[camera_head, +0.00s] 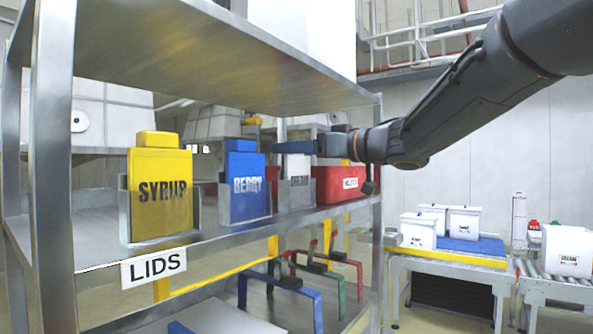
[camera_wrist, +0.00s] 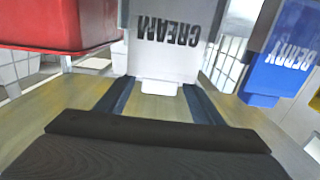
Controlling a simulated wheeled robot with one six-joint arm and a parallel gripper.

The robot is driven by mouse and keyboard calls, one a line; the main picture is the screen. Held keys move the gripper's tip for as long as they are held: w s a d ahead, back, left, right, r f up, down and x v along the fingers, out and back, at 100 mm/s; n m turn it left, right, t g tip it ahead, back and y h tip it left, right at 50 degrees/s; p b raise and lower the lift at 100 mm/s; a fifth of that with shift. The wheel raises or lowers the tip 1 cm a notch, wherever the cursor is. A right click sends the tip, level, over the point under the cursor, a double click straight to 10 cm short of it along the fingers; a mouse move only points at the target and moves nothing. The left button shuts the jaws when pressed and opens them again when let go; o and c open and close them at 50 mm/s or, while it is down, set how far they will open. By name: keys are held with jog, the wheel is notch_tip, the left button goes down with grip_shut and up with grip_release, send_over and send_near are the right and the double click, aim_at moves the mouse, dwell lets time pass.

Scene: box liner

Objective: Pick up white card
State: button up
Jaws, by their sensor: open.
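The white card (camera_wrist: 165,45) is lettered CREAM and stands upright in a metal holder on the shelf. In the head view it looks grey-white (camera_head: 301,193), between the blue card and a red bin. My gripper (camera_head: 283,147) is at the top of the card, with its blue fingers open. In the wrist view, where the scene appears inverted, the fingers (camera_wrist: 158,93) lie on either side of the card's small top tab. A gap shows between each finger and the tab. The card's lower part is hidden in the wrist view.
The blue BERRY card (camera_head: 246,188) and yellow SYRUP card (camera_head: 160,190) stand to the left. The red bin (camera_head: 338,184) is close on the right. An upper shelf (camera_head: 200,50) hangs above the cards.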

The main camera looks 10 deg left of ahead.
jog(key=c, duration=1.4)
jog(key=shift+r, duration=0.1)
